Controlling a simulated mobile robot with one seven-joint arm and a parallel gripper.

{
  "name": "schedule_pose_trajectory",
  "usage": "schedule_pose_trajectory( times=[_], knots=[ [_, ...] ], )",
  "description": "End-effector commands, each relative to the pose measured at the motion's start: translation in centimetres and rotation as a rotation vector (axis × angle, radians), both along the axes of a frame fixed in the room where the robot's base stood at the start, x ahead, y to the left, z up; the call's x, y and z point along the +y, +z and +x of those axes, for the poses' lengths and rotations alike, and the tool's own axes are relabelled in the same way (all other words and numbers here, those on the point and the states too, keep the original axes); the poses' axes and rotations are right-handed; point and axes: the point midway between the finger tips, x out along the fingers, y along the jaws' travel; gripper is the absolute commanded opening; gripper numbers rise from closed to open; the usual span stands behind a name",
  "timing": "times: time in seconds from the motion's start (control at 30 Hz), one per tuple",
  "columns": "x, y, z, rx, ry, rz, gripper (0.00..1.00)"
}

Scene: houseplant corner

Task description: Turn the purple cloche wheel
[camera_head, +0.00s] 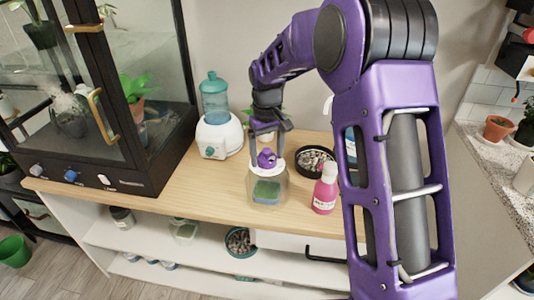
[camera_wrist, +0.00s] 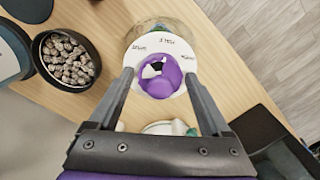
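The purple wheel (camera_head: 267,158) sits on top of a small glass cloche (camera_head: 269,187) with something green inside, standing on the wooden tabletop. In the wrist view the purple wheel (camera_wrist: 160,76) is in the middle of a white lid (camera_wrist: 185,52) with dark lettering around it. My gripper (camera_head: 267,142) is right above the cloche, pointing down. In the wrist view its two fingers (camera_wrist: 158,82) are spread apart, one to the left and one to the right of the wheel. Gaps show between the fingers and the wheel, so nothing is held.
A pink bottle (camera_head: 326,188) stands close to the right of the cloche. A dark bowl of pebbles (camera_head: 314,160) is behind it. A white and teal humidifier (camera_head: 217,125) stands to the left, beside a black glass cabinet (camera_head: 130,100). The tabletop in front of the humidifier is clear.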

Motion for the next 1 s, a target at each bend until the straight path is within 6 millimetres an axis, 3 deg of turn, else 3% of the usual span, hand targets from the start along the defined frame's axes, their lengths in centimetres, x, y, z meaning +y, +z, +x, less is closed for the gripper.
schedule_pose_trajectory(
  times=[0.03,0.37,0.67,1.0],
  knots=[
    [0.00,0.02,0.00,0.000,0.000,0.000,0.71],
    [0.00,0.04,0.01,0.000,0.000,0.000,0.12],
    [0.00,0.16,0.00,0.000,0.036,0.001,0.10],
    [0.00,0.31,-0.01,0.001,0.254,0.000,0.10]
  ],
)
